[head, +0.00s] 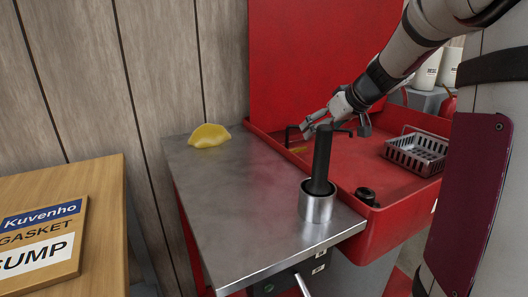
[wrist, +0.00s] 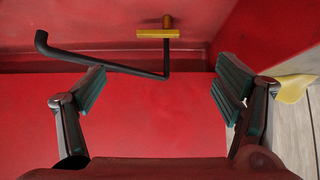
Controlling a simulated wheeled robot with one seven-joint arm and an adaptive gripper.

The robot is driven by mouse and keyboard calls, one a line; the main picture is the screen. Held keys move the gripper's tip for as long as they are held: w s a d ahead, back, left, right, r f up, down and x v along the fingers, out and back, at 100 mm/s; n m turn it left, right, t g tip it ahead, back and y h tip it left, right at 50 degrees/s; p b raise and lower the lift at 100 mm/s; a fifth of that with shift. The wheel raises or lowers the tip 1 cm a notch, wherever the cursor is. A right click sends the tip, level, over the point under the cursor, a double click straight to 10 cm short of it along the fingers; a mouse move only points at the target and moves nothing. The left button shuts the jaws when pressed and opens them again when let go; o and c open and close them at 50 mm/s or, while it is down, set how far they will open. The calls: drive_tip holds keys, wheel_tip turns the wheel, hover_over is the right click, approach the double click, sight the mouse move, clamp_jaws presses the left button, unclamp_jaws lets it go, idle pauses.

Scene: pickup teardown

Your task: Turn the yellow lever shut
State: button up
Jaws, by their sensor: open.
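Whether the bar and rod are one lever, I cannot tell. My gripper (wrist: 162,88) is open, its two teal-padded fingers wide apart, with the rod just beyond the fingertips. In the head view my gripper (head: 335,118) hangs over the red tray, partly hiding the dark rod (head: 289,136) beneath it.
A metal cup (head: 316,207) holding a black cylinder stands on the steel top (head: 240,190), in front of my gripper. A yellow lump (head: 208,136) lies at the back left. A wire basket (head: 418,153) sits in the red tray (head: 375,215) to the right.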

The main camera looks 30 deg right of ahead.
sight(297, 149)
drive_tip(key=b+x, duration=0.1)
drive_tip(key=x, duration=0.6)
drive_tip(key=b+x, duration=0.1)
drive_tip(key=x, duration=0.6)
drive_tip(key=shift+d, duration=0.15)
drive_tip(key=c, duration=1.2)
